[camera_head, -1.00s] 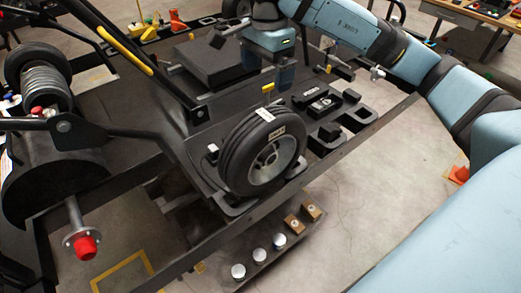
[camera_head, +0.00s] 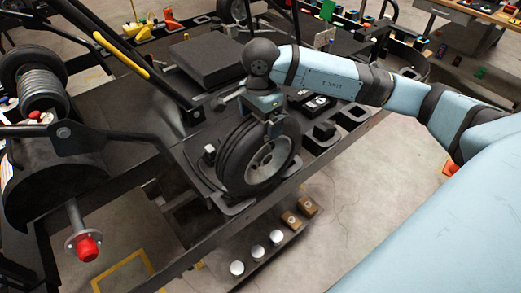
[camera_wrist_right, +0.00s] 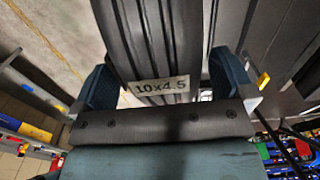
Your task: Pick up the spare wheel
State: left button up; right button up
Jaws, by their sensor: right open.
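The spare wheel (camera_head: 238,160) is a black grooved tyre with a grey hub, standing upright in a dark holder on the kart stand. My right gripper (camera_head: 260,118) is open at the top of the wheel, with one finger in front of the tyre's near face. In the right wrist view the tyre (camera_wrist_right: 165,40) with its "10x4.5" label lies between the two open blue fingers (camera_wrist_right: 165,82). A small gap shows on each side, wider on the right. My left gripper is not in view.
A black block (camera_head: 205,58) lies behind the wheel. Black fitted parts (camera_head: 325,130) sit right of it on the stand. A lower shelf holds several silver-topped cylinders (camera_head: 257,251) and brown blocks. A red-tipped axle (camera_head: 87,248) sticks out at the left.

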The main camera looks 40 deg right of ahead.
jog(key=shift+f, duration=0.25)
jog(key=c, duration=1.3)
jog(key=shift+w+r, duration=0.1)
jog(key=shift+c, duration=1.3)
